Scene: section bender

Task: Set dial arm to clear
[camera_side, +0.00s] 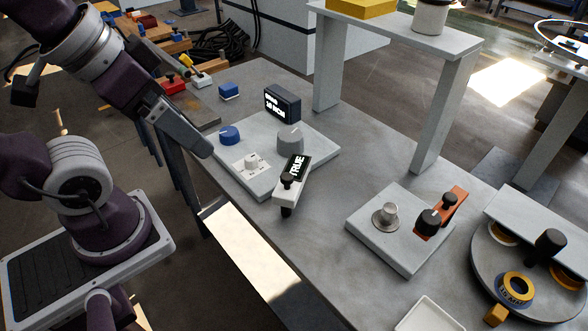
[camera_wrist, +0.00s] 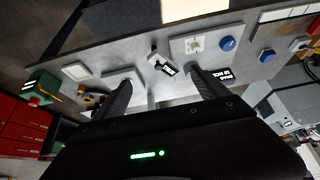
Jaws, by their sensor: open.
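A white arm with a black knob and a black face reading "TRUE" (camera_side: 291,181) sits at the front right edge of a grey panel (camera_side: 322,160). It also shows in the wrist view (camera_wrist: 161,62). The panel carries a grey dial (camera_side: 290,139), a small white dial (camera_side: 251,162) on a marked plate, and a blue knob (camera_side: 229,135). An orange arm (camera_side: 441,213) with black knobs lies on a second plate (camera_side: 390,245). Which arm is the dial arm, and its clear mark, I cannot tell. My gripper (camera_wrist: 163,90) is open and empty, above the bench's left edge beside the panel.
A white raised shelf (camera_side: 400,28) on legs spans the back. A round turntable (camera_side: 530,275) and a white tray (camera_side: 430,315) are at right. Bare bench lies between the plates.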

